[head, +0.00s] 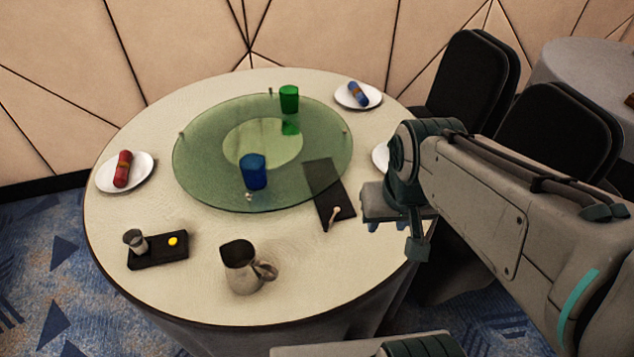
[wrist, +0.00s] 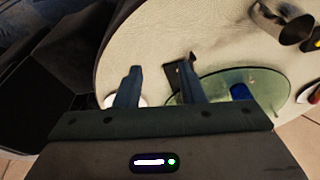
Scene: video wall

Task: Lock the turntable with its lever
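The turntable (head: 215,180) is a round green glass disc on the table, and it shows in part in the wrist view (wrist: 265,85). A blue cup (head: 253,172) and a green cup (head: 289,98) stand on it. A dark plate (head: 340,203) reaches from under the disc's front right edge. The lever (head: 333,216), small with a pale knob, is on the plate's outer end; it also shows in the wrist view (wrist: 193,58). My gripper (head: 387,228) is right of the lever, apart from it. In the wrist view its fingers (wrist: 161,78) are spread, with nothing between them.
A metal pitcher (head: 240,272) stands at the table's front. A black tray (head: 158,262) with a small metal cup (head: 135,241) and a yellow spot is front left. White plates with a red roll (head: 123,169) and a blue roll (head: 358,95) lie around. Chairs (head: 470,85) stand right.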

